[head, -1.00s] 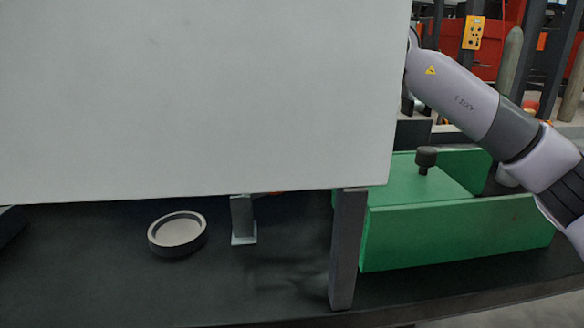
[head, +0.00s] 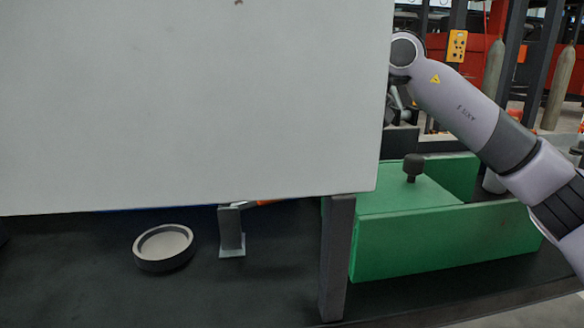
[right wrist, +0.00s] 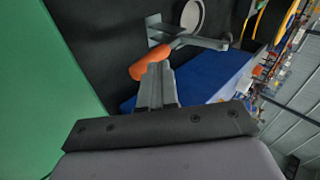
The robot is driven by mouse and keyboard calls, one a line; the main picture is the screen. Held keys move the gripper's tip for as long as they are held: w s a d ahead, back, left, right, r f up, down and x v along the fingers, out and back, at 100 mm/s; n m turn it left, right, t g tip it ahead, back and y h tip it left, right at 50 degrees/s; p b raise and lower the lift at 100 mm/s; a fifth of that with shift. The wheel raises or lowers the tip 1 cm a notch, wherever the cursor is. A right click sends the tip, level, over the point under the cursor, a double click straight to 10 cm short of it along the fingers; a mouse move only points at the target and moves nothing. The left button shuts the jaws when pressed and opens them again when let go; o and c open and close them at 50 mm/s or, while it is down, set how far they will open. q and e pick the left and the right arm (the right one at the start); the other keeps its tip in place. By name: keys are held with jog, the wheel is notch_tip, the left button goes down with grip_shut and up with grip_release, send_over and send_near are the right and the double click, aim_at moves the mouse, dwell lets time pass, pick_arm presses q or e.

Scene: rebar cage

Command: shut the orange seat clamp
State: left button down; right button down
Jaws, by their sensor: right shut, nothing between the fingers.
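The orange seat clamp has an orange handle (right wrist: 155,58) and a grey metal bracket (right wrist: 166,29) with a bar reaching right in the right wrist view. In the head view a bit of its orange handle (head: 266,202) shows under a white panel, beside a grey upright bracket (head: 231,232); the rest is hidden. My right gripper (right wrist: 156,70) is shut and empty, its fingertips right at the orange handle; I cannot tell whether they touch. In the head view the panel hides this gripper. My left gripper is not in view.
The large white panel (head: 190,100) blocks much of the head view, with a dark post (head: 337,255) below its right edge. A green box (head: 440,238) with a black knob (head: 413,166) stands right. A round dish (head: 164,247) lies left of the bracket. A blue surface (right wrist: 200,80) lies beyond the gripper.

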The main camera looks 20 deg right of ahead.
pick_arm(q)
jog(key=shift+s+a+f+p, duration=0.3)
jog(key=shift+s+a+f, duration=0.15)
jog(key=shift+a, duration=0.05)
pick_arm(e)
jog(key=v, duration=0.5)
jog(key=shift+r, duration=0.15)
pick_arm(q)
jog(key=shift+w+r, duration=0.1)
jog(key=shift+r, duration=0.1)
pick_arm(e)
jog(key=shift+a, duration=0.1)
